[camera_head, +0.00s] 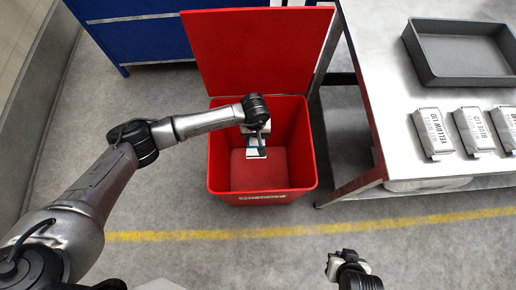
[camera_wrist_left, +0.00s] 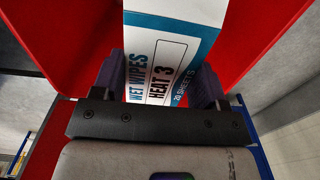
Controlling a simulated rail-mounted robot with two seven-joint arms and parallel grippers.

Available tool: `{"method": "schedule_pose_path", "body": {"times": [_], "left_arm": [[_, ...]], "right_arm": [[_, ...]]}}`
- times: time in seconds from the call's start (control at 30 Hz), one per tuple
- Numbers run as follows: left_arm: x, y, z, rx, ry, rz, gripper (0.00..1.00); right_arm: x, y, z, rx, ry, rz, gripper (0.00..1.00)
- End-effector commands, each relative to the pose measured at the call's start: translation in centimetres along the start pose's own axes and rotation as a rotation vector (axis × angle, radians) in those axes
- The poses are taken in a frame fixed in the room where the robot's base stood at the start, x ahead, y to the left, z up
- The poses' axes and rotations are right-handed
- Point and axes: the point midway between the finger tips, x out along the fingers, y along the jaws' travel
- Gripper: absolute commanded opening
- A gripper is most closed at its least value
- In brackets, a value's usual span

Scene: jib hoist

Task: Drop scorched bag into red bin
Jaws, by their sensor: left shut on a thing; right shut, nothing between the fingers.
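The red bin (camera_head: 218,194) stands on the floor at the centre of the head view, with its red lid (camera_head: 255,50) swung up and back. My left gripper (camera_head: 256,141) is over the bin's opening, shut on a white and blue packet (camera_head: 256,154). In the left wrist view the packet (camera_wrist_left: 165,50) sits between both fingers and reads "WET WIPES", "HEAT 3" and "20 SHEETS". No scorch mark shows on its visible face. The bin floor below looks empty, partly hidden by my arm. My right gripper (camera_head: 332,266) is shut and empty, low at the right.
A metal table (camera_head: 375,75) stands right of the bin. A blue cabinet (camera_head: 135,38) is behind. A yellow line (camera_head: 200,235) crosses the clear floor.

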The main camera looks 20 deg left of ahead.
Motion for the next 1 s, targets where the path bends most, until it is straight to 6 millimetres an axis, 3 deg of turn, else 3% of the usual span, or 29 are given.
{"method": "schedule_pose_path", "body": {"times": [0.13,0.43,0.47,0.7,0.77,1.0], "left_arm": [[1.21,0.04,0.04,0.0,-0.001,0.001,0.45],[1.25,0.03,0.01,0.0,0.0,0.0,0.45],[1.25,0.03,0.01,0.0,0.0,0.0,0.7],[1.25,0.02,0.01,0.0,0.0,0.0,0.93],[1.26,0.01,0.01,0.0,0.0,0.0,0.97],[1.12,0.0,0.0,0.0,0.0,0.0,0.97]], "right_arm": [[0.78,-0.07,0.26,0.001,0.0,-0.001,0.0],[0.76,-0.08,0.26,0.001,0.0,-0.001,0.0],[0.76,-0.08,0.26,0.001,0.0,-0.001,0.0],[0.76,-0.08,0.27,0.001,-0.001,-0.001,0.0],[0.76,-0.08,0.28,0.001,-0.001,-0.001,0.0],[0.7,-0.07,0.27,0.001,-0.001,-0.001,0.0]]}}
